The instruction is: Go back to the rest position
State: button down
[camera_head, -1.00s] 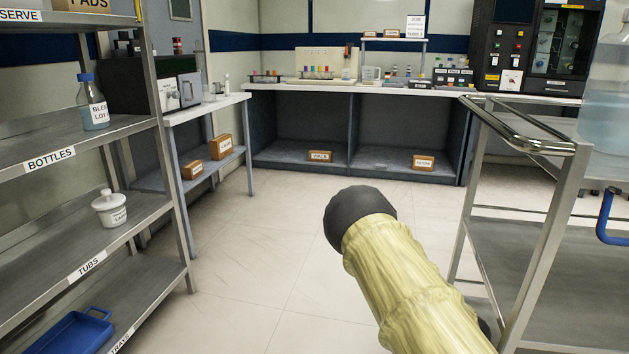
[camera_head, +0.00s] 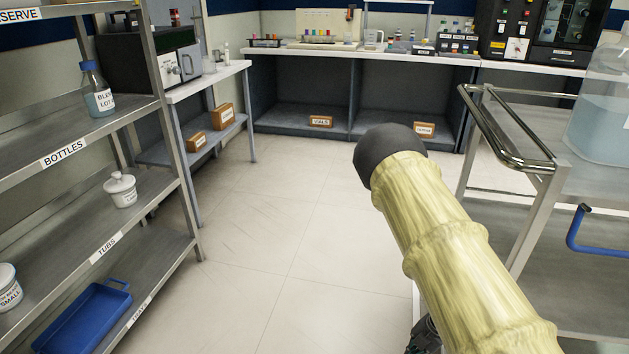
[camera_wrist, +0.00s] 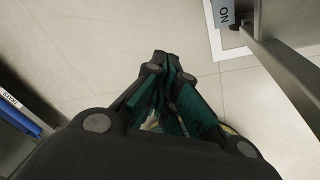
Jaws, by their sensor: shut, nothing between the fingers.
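My gripper (camera_wrist: 170,72) shows in the wrist view, its dark fingers with green inner faces closed together at the tips. Nothing is between them, and pale floor lies beyond. In the head view my arm, in a pale yellow sleeve with a dark round end, crosses the lower right over the floor. Part of my gripper (camera_head: 424,337) shows at the bottom edge beside the sleeve; its fingertips are not clear there.
A metal shelf unit (camera_head: 60,165) stands at left with a bottle (camera_head: 99,95), a white tub (camera_head: 121,189) and a blue tray (camera_head: 82,318). A metal cart (camera_head: 582,182) with a large clear container (camera_head: 600,115) stands close at right. Benches (camera_head: 415,55) line the back. The floor (camera_head: 285,225) between is clear.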

jog(key=s+a+r+m+h+p, duration=0.1)
jog(key=s+r+m+p, duration=0.7)
jog(key=r+p, duration=0.6)
jog(key=s+a+r+m+h+p, duration=0.1)
jog(key=s+a+r+m+p, duration=0.1)
jog(key=s+r+m+p, duration=0.7)
jog(key=s+a+r+m+h+p, duration=0.1)
jog(key=s+r+m+p, duration=0.8)
jog(key=r+p, duration=1.1)
jog(key=s+a+r, duration=0.1)
jog(key=s, duration=0.3)
jog(key=shift+a+p, duration=0.25)
jog(key=shift+p, duration=0.05)
